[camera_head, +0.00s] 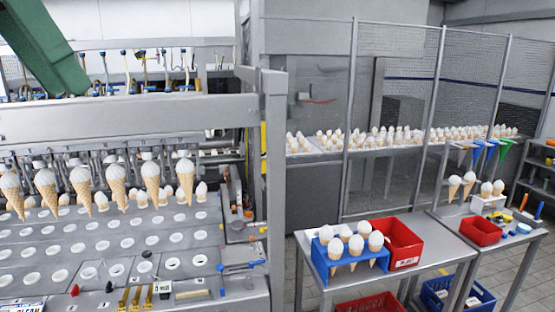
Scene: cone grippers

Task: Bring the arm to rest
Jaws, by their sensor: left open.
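I cannot make out either of my grippers or their fingertips in the head view. No gripper is seen touching any cone or tray. The task names no other object. A green beam (42,45) slants down from the top left corner, and I cannot tell what it belongs to.
A cone machine (120,118) with hanging cones (115,183) and a holed plate (110,235) fills the left. A table (440,245) at right bears a blue cone rack (350,258) and red bin (398,245). Mesh fencing (395,80) stands behind. Some floor shows between machine and table.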

